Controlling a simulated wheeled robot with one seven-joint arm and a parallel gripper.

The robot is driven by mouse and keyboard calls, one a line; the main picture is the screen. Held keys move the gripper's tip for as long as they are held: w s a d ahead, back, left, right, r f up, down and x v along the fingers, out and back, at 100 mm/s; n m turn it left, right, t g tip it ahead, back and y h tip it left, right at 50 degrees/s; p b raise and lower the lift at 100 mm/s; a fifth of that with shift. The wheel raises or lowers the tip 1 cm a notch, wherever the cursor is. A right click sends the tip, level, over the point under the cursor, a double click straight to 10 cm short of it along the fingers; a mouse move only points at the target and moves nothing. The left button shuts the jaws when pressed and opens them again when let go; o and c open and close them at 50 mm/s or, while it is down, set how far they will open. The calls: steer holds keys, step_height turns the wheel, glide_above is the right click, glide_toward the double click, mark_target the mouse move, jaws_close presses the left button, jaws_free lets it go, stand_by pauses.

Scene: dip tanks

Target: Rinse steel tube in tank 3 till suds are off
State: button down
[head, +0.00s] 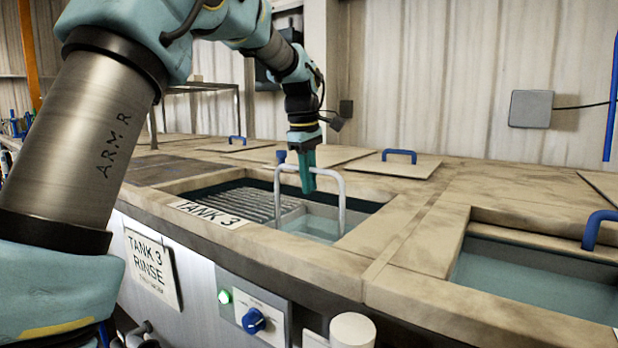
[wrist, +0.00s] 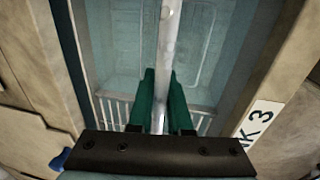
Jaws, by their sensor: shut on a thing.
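The steel tube (head: 342,195) is a pale grey bent bar shaped like an upside-down U, standing over tank 3 (head: 285,248). Its two legs reach down into the tank opening, where their lower ends are hard to make out. My gripper (head: 308,182) points down and is shut on the tube's top bar. In the wrist view the tube (wrist: 170,30) runs between the teal fingers of my gripper (wrist: 162,105). It has whitish mottled patches; I cannot tell whether these are suds. Pale blue water (head: 318,228) shows below it.
A slatted rack (head: 240,205) fills the left of tank 3's opening. To the right is another open tank with water (head: 535,280) and a blue handle (head: 598,228). Lids with blue handles (head: 399,155) lie behind. A control box with a blue knob (head: 254,321) and a lit green lamp (head: 224,296) is in front.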

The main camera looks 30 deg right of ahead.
stand_by(0.4)
steer(key=shift+p, duration=1.1)
stand_by(0.8)
